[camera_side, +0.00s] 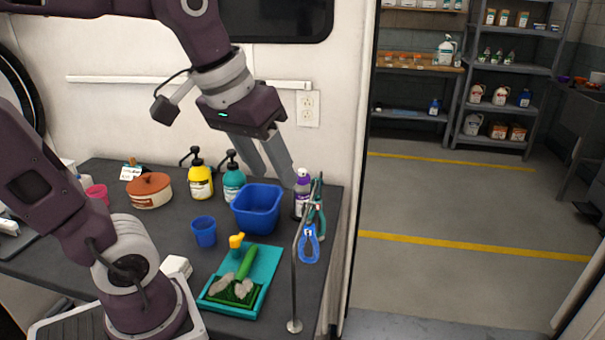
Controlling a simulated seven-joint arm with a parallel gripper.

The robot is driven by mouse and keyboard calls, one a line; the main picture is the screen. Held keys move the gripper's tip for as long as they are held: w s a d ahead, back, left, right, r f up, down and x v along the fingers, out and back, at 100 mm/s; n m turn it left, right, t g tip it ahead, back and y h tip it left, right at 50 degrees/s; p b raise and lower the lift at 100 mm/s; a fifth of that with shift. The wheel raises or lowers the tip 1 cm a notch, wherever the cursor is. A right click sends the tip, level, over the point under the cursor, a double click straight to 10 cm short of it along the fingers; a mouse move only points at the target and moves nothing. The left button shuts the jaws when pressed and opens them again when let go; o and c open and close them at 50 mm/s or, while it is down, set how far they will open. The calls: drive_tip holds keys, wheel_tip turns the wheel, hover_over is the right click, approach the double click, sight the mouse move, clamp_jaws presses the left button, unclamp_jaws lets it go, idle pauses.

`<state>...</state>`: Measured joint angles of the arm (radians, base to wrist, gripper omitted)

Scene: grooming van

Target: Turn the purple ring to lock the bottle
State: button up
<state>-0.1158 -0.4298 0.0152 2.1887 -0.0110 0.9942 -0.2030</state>
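The bottle (301,201) stands upright near the right end of the dark counter. It has a purple ring (303,181) around its neck and a pale top. A metal stand and hanging tools partly cover its right side. My gripper (277,177) reaches down from above, with its two grey fingers apart and nothing seen between them. In the picture the fingertips are just left of the purple ring, above the blue bin. I cannot tell the depth gap, but no contact shows.
The blue bin (256,222) is left of the bottle. A blue cup (204,232), teal tray with a green brush (268,262), yellow pump bottle (200,184) and teal pump bottle (233,187) are nearby.

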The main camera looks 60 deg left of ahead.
drive_tip(key=shift+o, duration=0.8)
drive_tip(key=w+a+n+g, duration=0.1)
drive_tip(key=w+a+n, duration=0.5)
drive_tip(key=w, duration=0.6)
drive_tip(key=a, duration=0.2)
drive_tip(key=shift+a+g, duration=0.3)
drive_tip(key=shift+g, duration=0.1)
drive_tip(key=n+g, duration=0.3)
drive_tip(key=n, duration=0.5)
hover_over(302, 170)
wheel_tip(302, 170, down, 12)
drive_tip(key=shift+f, duration=0.1)
wheel_tip(302, 170, down, 7)
clamp_jaws()
